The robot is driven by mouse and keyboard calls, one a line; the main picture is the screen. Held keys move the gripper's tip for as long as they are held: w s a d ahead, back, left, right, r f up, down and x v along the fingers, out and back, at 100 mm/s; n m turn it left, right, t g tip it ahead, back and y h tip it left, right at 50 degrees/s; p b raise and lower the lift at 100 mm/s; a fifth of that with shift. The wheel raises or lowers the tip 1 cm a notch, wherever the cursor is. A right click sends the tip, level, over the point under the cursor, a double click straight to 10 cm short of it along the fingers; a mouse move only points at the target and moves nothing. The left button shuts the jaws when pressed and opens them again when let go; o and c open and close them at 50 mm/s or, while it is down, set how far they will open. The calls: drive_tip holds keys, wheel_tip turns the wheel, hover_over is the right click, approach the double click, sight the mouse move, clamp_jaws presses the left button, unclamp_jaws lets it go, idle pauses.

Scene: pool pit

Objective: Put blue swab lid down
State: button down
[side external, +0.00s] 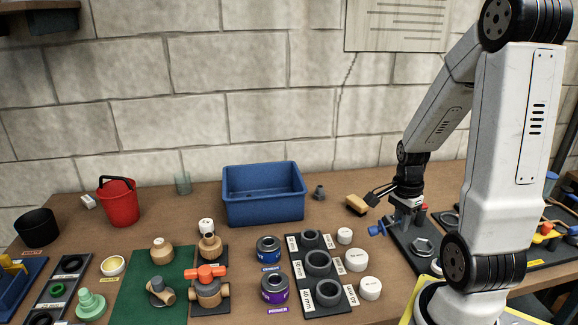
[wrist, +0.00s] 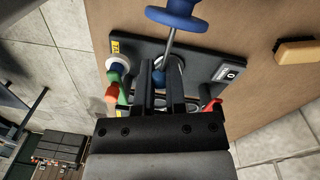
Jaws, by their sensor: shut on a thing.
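The blue swab lid (side external: 377,229) is held out to the left of my gripper (side external: 398,218) above the right part of the bench. In the wrist view the lid (wrist: 176,17) has a metal rod running back to the fingers of my gripper (wrist: 162,92), which are shut on it. A dark blue swab end shows near the fingertips. The lid is tilted on its side, clear of the jars. The exact grip point is partly hidden by the fingers.
A blue-labelled jar (side external: 268,251) and a purple primer jar (side external: 274,289) stand mid-bench. A dark board with black rings (side external: 318,263) lies right of them. White caps (side external: 356,260), a blue bin (side external: 263,195) and a tan brush (side external: 356,204) are nearby. A dark labelled board lies below my gripper.

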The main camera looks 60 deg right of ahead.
drive_tip(key=s+m, duration=0.4)
drive_tip(key=s, duration=0.1)
drive_tip(key=shift+s+m, duration=0.25)
drive_tip(key=shift+m, duration=0.15)
drive_tip(key=shift+w+d, duration=0.1)
hover_over(386, 243)
drive_tip(key=shift+s+a+f, duration=0.15)
drive_tip(key=shift+s+f, duration=0.05)
drive_tip(key=shift+f, duration=2)
drive_tip(key=shift+s+a+f, duration=0.1)
drive_tip(key=shift+s+f, duration=0.05)
drive_tip(key=shift+f, duration=2)
drive_tip(key=shift+w+d+f, duration=0.1)
drive_tip(key=shift+f, duration=0.1)
drive_tip(key=shift+w+d+f, duration=0.25)
drive_tip(key=shift+w+f, duration=0.05)
drive_tip(key=shift+f, duration=1.45)
